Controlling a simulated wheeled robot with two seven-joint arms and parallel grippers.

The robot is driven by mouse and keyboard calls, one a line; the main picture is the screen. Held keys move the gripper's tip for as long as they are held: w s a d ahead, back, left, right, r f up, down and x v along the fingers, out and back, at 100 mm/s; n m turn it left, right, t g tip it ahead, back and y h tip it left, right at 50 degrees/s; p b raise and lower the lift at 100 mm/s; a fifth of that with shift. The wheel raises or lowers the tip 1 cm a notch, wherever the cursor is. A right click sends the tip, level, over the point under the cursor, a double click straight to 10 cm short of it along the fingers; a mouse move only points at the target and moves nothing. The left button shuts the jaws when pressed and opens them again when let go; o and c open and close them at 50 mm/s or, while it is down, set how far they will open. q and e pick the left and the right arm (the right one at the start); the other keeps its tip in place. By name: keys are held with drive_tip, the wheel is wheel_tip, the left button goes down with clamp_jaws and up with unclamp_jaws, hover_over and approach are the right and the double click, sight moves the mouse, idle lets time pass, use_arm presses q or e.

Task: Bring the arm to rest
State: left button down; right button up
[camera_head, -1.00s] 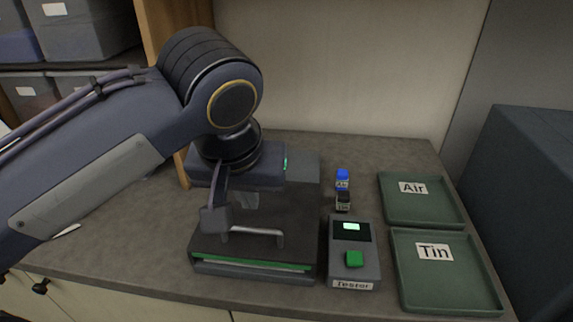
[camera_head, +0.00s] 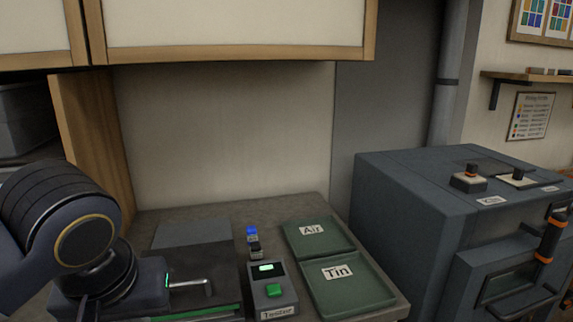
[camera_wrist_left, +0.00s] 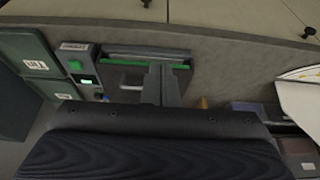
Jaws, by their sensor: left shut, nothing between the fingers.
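My left arm comes in from the left in the head view, with its wrist low at the left of the bench. My left gripper (camera_wrist_left: 162,88) shows in the wrist view with its fingers together and nothing between them. In that view the fingers overlap the dark box with a metal handle (camera_wrist_left: 132,89) and green front strip. My right gripper is in neither view.
A tester (camera_head: 271,290) with a green button stands right of the box. Behind it are a blue-capped bottle (camera_head: 252,231) and a dark-capped bottle (camera_head: 255,247). Green Air (camera_head: 294,240) and Tin (camera_head: 352,303) trays lie further right. A large grey kiln (camera_head: 400,200) stands beyond them.

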use_arm(q)
drive_tip(key=s+a+f+t+h, duration=0.1)
drive_tip(key=s+f+h, duration=0.1)
drive_tip(key=f, duration=0.8)
drive_tip(key=s+f+m+h, duration=0.1)
drive_tip(key=s+f+h, duration=0.1)
drive_tip(key=s+f, duration=0.3)
wheel_tip(320, 180, down, 5)
drive_tip(key=shift+a+r+t+h, duration=0.15)
drive_tip(key=shift+a+t+h, duration=0.25)
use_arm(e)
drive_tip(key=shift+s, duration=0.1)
